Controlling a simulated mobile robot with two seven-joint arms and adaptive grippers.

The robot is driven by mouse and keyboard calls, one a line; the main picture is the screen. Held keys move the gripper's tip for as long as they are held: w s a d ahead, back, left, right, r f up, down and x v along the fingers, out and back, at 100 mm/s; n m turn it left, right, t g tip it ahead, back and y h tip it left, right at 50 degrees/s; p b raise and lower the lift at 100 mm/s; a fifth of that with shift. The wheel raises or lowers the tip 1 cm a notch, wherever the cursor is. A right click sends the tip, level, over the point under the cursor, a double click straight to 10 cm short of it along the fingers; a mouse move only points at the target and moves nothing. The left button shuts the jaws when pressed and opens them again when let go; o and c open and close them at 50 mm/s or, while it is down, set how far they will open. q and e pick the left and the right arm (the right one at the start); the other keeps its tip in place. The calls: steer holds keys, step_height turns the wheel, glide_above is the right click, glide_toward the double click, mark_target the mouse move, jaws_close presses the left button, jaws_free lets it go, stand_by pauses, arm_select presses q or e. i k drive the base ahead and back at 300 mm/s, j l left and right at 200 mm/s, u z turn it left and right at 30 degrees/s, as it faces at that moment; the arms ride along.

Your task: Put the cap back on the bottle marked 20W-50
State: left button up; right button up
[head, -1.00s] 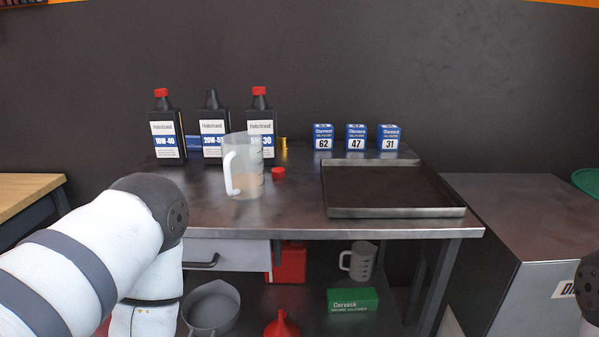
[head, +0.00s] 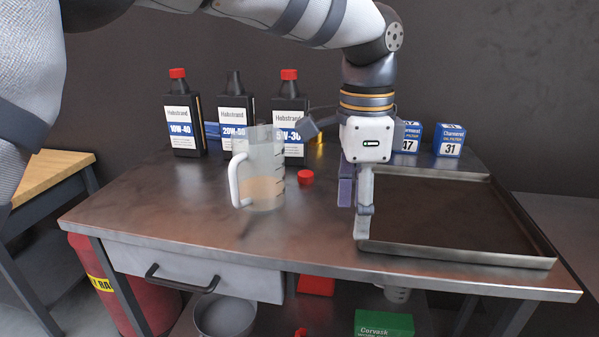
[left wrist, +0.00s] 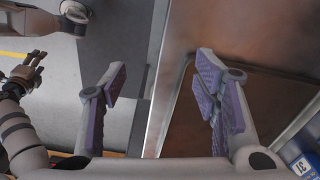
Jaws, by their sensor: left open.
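The bottle marked 20W-50 (head: 236,115) stands uncapped with a bare dark neck at the back of the steel bench. The measuring jug in front hides part of its label. A red cap (head: 306,177) lies on the bench right of the jug. My left gripper (head: 356,215) is open and empty over the left end of the black tray, right of the cap; its spread purple pads (left wrist: 165,85) show in the left wrist view. A small dark jointed hand (left wrist: 28,72), seemingly my right gripper, shows at that view's left edge; its jaw state is unclear.
A clear jug (head: 265,170) with amber liquid stands between bottle and bench front. Capped bottles 10W-40 (head: 183,120) and 5W-30 (head: 290,110) flank the 20W-50. A black tray (head: 460,252) fills the right side. Blue filter boxes (head: 449,140) stand behind it. The front left bench is clear.

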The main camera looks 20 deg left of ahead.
mark_target(236, 107)
steer(key=i+j, duration=0.8)
